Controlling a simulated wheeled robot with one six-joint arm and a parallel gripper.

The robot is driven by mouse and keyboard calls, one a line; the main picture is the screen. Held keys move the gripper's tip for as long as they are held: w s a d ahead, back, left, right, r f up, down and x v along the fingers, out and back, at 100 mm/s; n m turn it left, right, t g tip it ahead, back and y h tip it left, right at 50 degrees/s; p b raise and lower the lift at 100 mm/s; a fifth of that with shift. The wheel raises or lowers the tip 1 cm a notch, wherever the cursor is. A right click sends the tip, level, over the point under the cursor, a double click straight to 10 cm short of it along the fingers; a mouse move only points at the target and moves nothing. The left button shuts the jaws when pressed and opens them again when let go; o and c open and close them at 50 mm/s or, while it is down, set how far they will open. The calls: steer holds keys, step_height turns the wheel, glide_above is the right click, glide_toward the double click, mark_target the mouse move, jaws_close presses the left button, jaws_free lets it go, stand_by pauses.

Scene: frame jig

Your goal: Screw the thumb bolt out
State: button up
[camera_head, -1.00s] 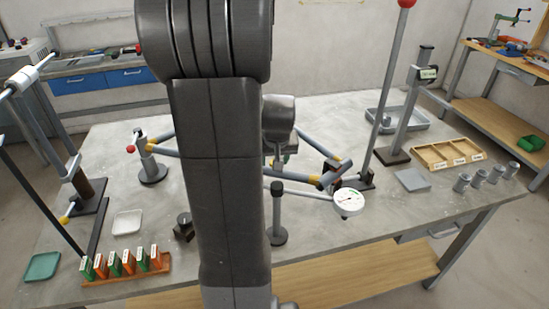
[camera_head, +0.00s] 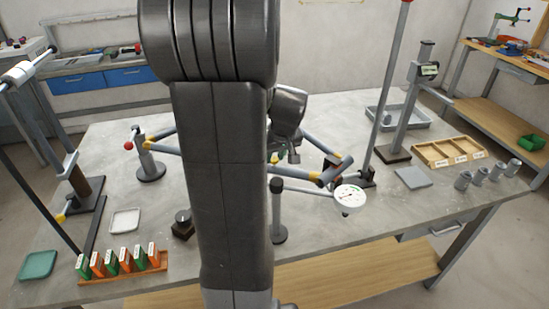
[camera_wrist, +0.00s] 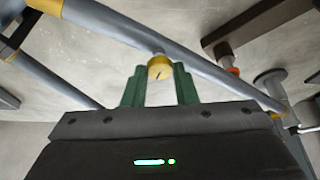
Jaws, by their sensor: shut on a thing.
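Whether the bolt's thread is still in the tube is hidden. In the head view my own arm covers the bolt and most of the gripper. There the frame's grey tubes with yellow ends (camera_head: 300,178) show on both sides of the arm.
A white dial gauge (camera_head: 350,197) stands close to the frame's right end. A tall post with a red knob (camera_head: 386,85) rises behind it. A rack of orange and green blocks (camera_head: 122,260) stands front left. Bare tabletop lies at the front middle right.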

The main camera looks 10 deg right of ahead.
steer(key=shift+d+n+y+b, duration=0.15)
steer(key=shift+n+y+b, duration=0.35)
steer(key=shift+n+b, duration=0.65)
steer(key=shift+n+g, duration=0.3)
steer(key=shift+n, duration=0.05)
steer(key=o, duration=1)
steer(key=shift+r, duration=0.1)
steer(key=v, duration=1.3)
steer(key=shift+r, duration=0.25)
steer(key=shift+s+d, duration=0.1)
